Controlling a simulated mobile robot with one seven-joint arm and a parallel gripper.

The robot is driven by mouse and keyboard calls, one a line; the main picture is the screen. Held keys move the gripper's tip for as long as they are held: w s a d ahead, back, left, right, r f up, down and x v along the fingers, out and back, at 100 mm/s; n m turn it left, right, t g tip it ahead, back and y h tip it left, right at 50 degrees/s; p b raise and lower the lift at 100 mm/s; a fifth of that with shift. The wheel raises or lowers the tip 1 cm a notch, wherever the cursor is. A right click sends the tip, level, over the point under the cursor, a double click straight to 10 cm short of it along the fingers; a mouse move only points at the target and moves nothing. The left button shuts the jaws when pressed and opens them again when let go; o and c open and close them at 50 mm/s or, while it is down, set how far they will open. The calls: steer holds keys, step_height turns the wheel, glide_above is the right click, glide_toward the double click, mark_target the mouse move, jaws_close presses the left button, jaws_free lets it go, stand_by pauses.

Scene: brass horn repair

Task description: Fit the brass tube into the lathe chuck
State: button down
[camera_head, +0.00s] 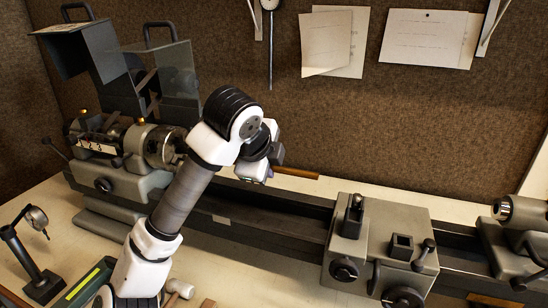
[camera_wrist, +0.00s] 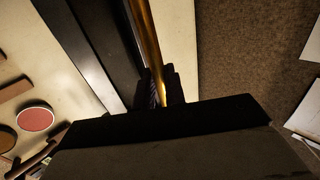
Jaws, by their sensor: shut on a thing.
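The brass tube (camera_head: 297,173) sticks out to the right of my gripper (camera_head: 268,170), above the lathe bed in the head view. My arm hides its left part. In the wrist view the tube (camera_wrist: 149,38) runs up from between the two dark fingers of my gripper (camera_wrist: 160,88), which is shut on it. The lathe chuck (camera_head: 162,147) is on the headstock at the left, apart from my gripper. My arm stands close in front of the chuck's right side, and the chuck's front face is partly hidden.
A grey guard (camera_head: 165,85) stands raised behind the chuck. The carriage (camera_head: 375,245) sits on the bed at the right, with the tailstock (camera_head: 520,225) beyond it. A dial gauge stand (camera_head: 30,255) is at the front left. A brown wall closes the back.

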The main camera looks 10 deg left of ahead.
steer(key=shift+s+r, duration=0.1)
steer(key=shift+s, duration=0.05)
steer(key=shift+r, duration=0.1)
steer(key=p, duration=0.1)
steer(key=g+p, duration=0.1)
steer(key=shift+d+r+g+p, duration=0.1)
steer(key=shift+r+g+p, duration=0.2)
steer(key=shift+p, duration=0.1)
steer(key=shift+a+f, duration=0.25)
steer(key=shift+f, duration=0.15)
steer(key=shift+w+a+b, duration=0.15)
steer(key=shift+w+a, duration=0.05)
steer(key=shift+a, duration=0.65)
steer(key=shift+w+a+b, duration=0.2)
steer(key=shift+w+a, duration=0.05)
steer(key=shift+a, duration=0.6)
steer(key=shift+w+a+b, duration=0.15)
steer(key=shift+w+a, duration=0.05)
steer(key=shift+a, duration=0.65)
steer(key=shift+b, duration=0.65)
